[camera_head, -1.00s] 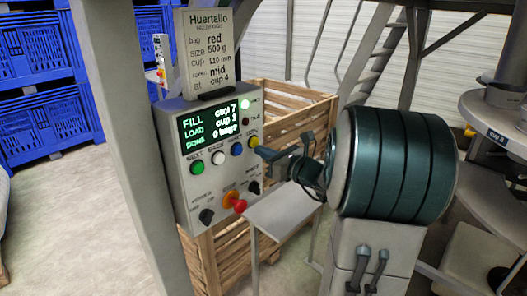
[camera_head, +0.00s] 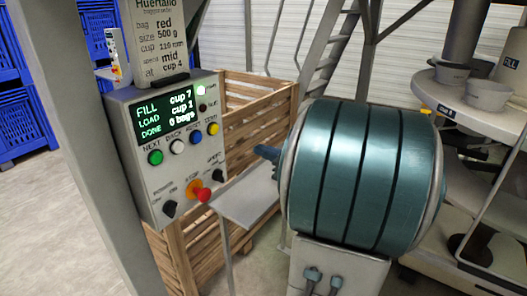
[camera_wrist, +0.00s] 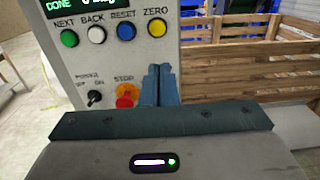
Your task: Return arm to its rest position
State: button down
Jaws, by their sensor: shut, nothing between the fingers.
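My gripper (camera_wrist: 159,84) points at the control box in the wrist view, its two dark blue fingers together with nothing between them. In the head view only the tip of my gripper (camera_head: 267,153) shows, left of my large teal arm link, which hides the rest. The grey control box (camera_head: 128,185) has a green-lit screen reading FILL cup 7, LOAD cup 1, DONE 0 bags. Its green, white, blue and yellow buttons and red stop knob (camera_head: 203,195) face me. The gripper appears apart from the box.
A wooden slatted crate (camera_head: 255,105) stands behind the box. A small grey shelf (camera_head: 245,200) lies below the gripper tip. A grey post (camera_head: 75,150) rises at left. A round machine with cups (camera_head: 487,95) stands at right. Blue crates (camera_head: 20,130) are stacked far left.

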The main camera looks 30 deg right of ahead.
dwell(0.5)
jog(key=s+a+f+n+g+y, duration=0.25)
jog(key=a+n+g, duration=0.3)
jog(key=a, duration=0.35)
jog(key=s+a+f+n+g+y, duration=0.1)
jog(key=s+a+f+n+g, duration=0.1)
jog(key=a+f+n+g, duration=0.35)
jog(key=s+a+f+n+g+h, duration=0.3)
jog(key=s+n+h, duration=0.6)
jog(key=n, duration=1.2)
jog(key=shift+s+a+f+h, duration=0.35)
jog(key=shift+s+a+f, duration=0.4)
jog(key=shift+a, duration=0.45)
